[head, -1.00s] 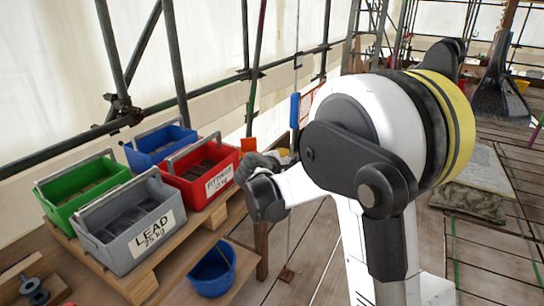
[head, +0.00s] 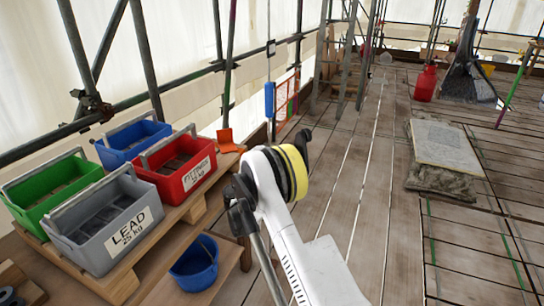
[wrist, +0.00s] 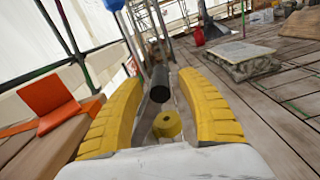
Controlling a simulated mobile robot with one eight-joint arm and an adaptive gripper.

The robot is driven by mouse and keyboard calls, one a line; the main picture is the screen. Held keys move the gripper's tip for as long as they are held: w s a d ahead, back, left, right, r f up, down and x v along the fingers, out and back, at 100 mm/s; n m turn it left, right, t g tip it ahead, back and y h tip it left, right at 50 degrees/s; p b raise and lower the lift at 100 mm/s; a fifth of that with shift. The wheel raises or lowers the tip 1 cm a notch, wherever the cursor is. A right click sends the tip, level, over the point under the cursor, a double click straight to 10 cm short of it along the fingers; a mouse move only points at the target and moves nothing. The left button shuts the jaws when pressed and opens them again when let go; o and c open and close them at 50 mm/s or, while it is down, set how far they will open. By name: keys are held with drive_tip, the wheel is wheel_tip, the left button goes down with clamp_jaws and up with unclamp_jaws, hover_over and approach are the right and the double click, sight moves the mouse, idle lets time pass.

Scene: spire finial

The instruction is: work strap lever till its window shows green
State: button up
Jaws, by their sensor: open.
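In the wrist view my gripper (wrist: 160,110) has its two yellow ribbed fingers wide apart, one on each side. A dark cylinder (wrist: 160,82) shows between and beyond them, with a round yellow piece (wrist: 167,123) below it; I cannot tell whether either belongs to the strap lever. Nothing is seen clamped. In the head view my arm hides the gripper. A blue piece (head: 269,99) hangs on a thin upright line beyond the arm, and a blue shape also shows at the top of the wrist view (wrist: 113,4). No lever window or green indicator can be made out.
A pallet at left carries green (head: 50,185), blue (head: 132,137), grey (head: 105,222) and red (head: 178,165) bins. An orange piece (head: 228,140) lies beyond them. A blue bucket (head: 194,262) stands below. The plank floor at right is mostly clear around a stone slab (head: 447,150).

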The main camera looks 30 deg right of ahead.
drive_tip(key=b+x, duration=0.1)
drive_tip(key=x, duration=0.4)
drive_tip(key=shift+w+d, duration=0.1)
clamp_jaws()
drive_tip(key=f+m, duration=0.1)
drive_tip(key=s+d+f+m, duration=0.1)
drive_tip(key=s+f, duration=0.1)
drive_tip(key=shift+d+m, duration=0.25)
drive_tip(key=shift+m, duration=0.15)
